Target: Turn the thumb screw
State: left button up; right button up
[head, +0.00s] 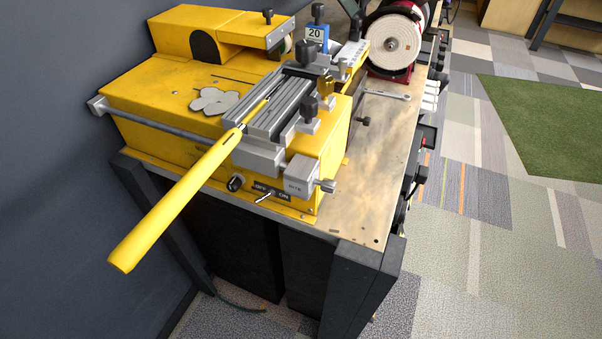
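A yellow machine (170,142) stands on a workbench. Several black knobbed screws stand on it: one at the front of the grey clamp (308,106), one further back (306,50), and one at the upper left (268,16). A small dark screw (363,121) sticks out of the machine's right side. I cannot tell which one is the task's thumb screw. Neither of my grippers is in view.
A wrench (388,95) lies on the wooden bench top (372,180). A grinder with a pale wheel (396,45) stands behind. A wall is at the left; open carpet at the right.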

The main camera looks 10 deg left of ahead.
aim_at(327, 186)
jog(key=k, duration=1.1)
jog(key=u, duration=0.85)
jog(key=i, duration=0.95)
jog(key=z, duration=0.25)
